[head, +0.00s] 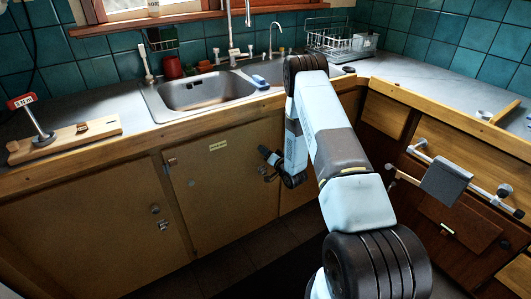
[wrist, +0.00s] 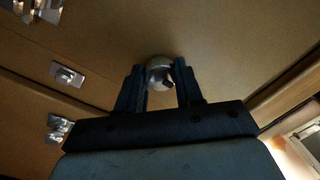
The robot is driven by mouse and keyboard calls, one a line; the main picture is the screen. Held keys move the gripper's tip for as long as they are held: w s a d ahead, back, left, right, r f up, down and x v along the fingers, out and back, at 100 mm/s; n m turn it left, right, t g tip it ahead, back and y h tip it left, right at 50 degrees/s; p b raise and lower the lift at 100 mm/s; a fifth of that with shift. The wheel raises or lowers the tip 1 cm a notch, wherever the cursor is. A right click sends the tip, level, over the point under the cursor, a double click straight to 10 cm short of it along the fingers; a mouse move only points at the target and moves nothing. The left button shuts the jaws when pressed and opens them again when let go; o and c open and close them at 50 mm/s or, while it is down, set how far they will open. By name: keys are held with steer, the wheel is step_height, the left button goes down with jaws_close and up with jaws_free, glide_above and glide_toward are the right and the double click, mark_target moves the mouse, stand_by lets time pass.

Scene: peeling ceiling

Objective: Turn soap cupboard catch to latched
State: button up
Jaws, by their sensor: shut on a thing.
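The soap cupboard catch (wrist: 160,72) is a round, shiny metal knob with a dark notch, on a tan wooden door front. In the wrist view it sits between the two dark fingertips of my gripper (wrist: 161,85), which is shut on it. In the head view my gripper (head: 266,164) is at the right part of the cupboard door (head: 222,190) below the sink, and it largely hides the catch. A small pale label (head: 218,145) is high on that door; its text is too small to read. I cannot tell the catch's exact turn position.
Other metal fittings sit on the left door (head: 156,210) and in the wrist view (wrist: 67,75). The wooden counter edge (head: 150,137) runs above the doors. A rail with a grey hanging piece (head: 446,182) juts from the right-hand drawers. Floor in front of the doors looks clear.

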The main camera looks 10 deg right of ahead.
steer(key=shift+d, duration=0.1)
steer(key=shift+n+h, duration=0.5)
steer(key=shift+n, duration=8)
steer(key=shift+a, duration=0.2)
steer(key=o, duration=1)
steer(key=shift+o, duration=0.2)
steer(key=v, duration=1.3)
steer(key=shift+s+d, duration=0.2)
steer(key=shift+s, duration=0.15)
